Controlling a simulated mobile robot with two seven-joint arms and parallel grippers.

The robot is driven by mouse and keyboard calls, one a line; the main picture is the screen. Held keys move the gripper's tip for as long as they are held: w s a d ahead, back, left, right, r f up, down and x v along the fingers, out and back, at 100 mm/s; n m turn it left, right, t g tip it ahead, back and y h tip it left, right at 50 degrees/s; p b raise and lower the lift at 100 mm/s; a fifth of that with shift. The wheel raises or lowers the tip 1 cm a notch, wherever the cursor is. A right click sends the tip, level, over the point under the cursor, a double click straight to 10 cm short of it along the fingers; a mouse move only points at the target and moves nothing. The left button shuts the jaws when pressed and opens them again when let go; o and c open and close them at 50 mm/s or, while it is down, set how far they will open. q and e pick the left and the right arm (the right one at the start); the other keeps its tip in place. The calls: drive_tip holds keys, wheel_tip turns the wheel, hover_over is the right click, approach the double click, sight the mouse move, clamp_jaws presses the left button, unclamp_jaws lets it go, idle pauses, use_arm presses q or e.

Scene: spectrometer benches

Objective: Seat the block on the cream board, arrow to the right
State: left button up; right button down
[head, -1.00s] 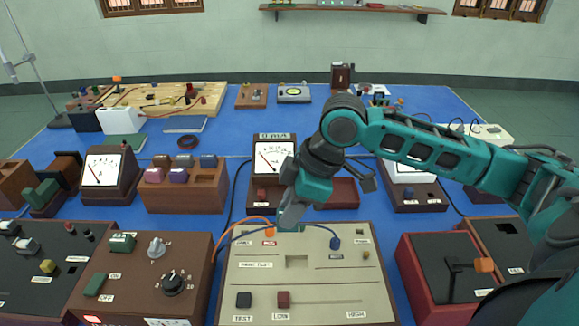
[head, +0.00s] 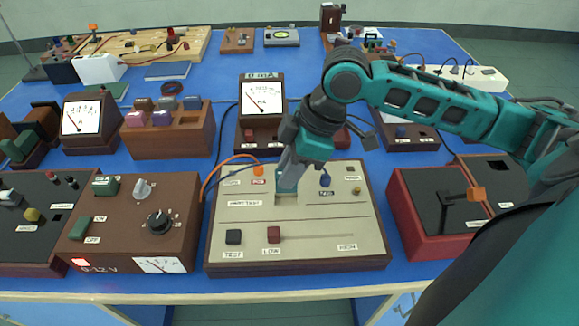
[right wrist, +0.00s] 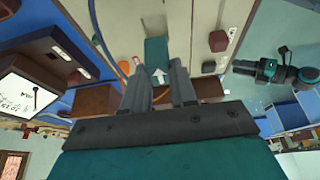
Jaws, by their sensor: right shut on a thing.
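The cream board (head: 345,215) lies at the front middle of the bench in the head view. My right gripper (head: 288,180) is over its upper middle part, where the rectangular recess is, and hides much of that spot. In the right wrist view my right gripper (right wrist: 160,92) is shut on the teal block (right wrist: 157,52). A white arrow on the block's face points up in that view. The block is at the recess; whether it is seated or just above cannot be told. A teal-and-black arm part, apparently my left arm, shows at the right wrist view's right; its jaws are unclear.
The board carries a black TEST button (head: 233,237), a maroon slider knob (head: 273,234), and orange and blue plugs with wires near the gripper. A brown power supply (head: 125,235) stands left, a red-sided box (head: 440,215) right, and a meter (head: 262,95) behind.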

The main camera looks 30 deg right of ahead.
drive_tip(key=shift+f+b, duration=0.65)
drive_tip(key=shift+f, duration=0.1)
drive_tip(key=shift+f+b, duration=0.45)
drive_tip(key=shift+b, duration=0.2)
drive_tip(key=shift+f, duration=1.1)
drive_tip(key=c, duration=0.8)
unclamp_jaws()
